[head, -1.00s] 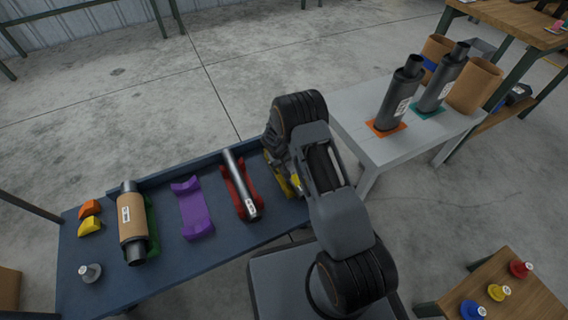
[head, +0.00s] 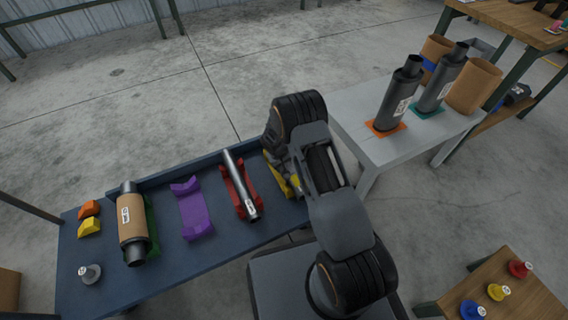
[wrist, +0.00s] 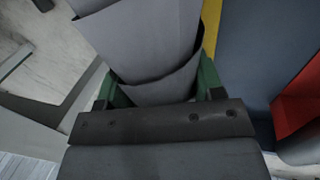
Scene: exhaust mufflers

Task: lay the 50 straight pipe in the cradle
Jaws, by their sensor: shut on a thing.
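My gripper (wrist: 158,85) has green fingers, shut on a grey pipe (wrist: 150,45) in the wrist view. No label shows on the pipe, so I cannot read its size. A yellow cradle (head: 283,179) stands at the right end of the blue bench, partly hidden by my arm; a yellow strip of it also shows beside the pipe in the wrist view (wrist: 211,25). The pipe is over or beside this cradle; I cannot tell whether they touch. My arm hides the gripper in the head view.
A purple cradle (head: 193,212) is empty. A brown-wrapped muffler (head: 131,222) lies in a green cradle. A grey table (head: 355,115) at right bears two upright mufflers.

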